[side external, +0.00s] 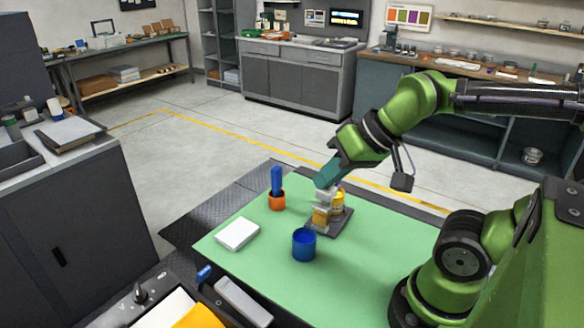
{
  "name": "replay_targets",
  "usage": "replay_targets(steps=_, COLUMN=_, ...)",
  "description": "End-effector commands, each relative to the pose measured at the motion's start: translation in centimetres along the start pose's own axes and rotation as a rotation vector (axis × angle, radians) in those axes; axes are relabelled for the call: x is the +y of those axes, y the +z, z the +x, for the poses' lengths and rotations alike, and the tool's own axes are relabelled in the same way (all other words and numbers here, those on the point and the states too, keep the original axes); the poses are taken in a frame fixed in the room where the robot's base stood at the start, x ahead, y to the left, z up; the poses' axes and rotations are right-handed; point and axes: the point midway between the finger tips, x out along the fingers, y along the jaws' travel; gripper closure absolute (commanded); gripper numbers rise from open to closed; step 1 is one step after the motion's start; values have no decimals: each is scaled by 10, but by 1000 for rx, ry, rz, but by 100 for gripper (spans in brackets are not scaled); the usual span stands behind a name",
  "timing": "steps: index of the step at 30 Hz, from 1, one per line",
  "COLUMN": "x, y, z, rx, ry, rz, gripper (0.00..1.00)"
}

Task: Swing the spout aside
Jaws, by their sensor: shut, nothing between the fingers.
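A small ink unit stands on a dark square base plate (343,222) on the green table. It has a tan block (320,216), a pale grey upper part (323,197) and a yellow part (338,203). I cannot tell which part is the spout at this size. My gripper (321,185) has teal fingers, reaches down from the upper right and is shut and empty. Its tips are at the top of the pale grey part; I cannot tell whether they touch it. The gripper partly hides the back of the unit.
A blue cup (304,246) stands just in front of the unit. An orange holder (277,201) with a blue upright piece (276,180) is to the left. A white block (237,234) lies near the left edge. The green table (375,262) is bare at front right.

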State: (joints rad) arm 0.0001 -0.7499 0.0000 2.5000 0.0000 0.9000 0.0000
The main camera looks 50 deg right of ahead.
Motion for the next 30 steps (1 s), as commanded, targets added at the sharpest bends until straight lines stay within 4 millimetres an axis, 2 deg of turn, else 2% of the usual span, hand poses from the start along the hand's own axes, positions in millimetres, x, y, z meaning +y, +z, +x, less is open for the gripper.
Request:
replay_targets(steps=8, x=0, y=0, z=0, rx=0, ry=0, rz=0, gripper=100)
replay_targets(steps=14, x=8, y=-4, z=9, rx=-30, ry=27, rz=34, gripper=72)
replay_targets(steps=16, x=16, y=-19, z=13, rx=-45, ry=55, rz=71, gripper=63)
replay_targets(steps=20, x=44, y=-64, z=19, rx=-114, ry=154, rz=228, gripper=63)
replay_targets(steps=24, x=92, y=-112, z=19, rx=-197, ry=314, rz=491, gripper=63)
replay_targets(steps=27, x=129, y=-140, z=14, rx=-234, ry=444, rz=696, gripper=63)
replay_targets(steps=30, x=153, y=-159, z=4, rx=-246, ry=556, rz=880, gripper=63)
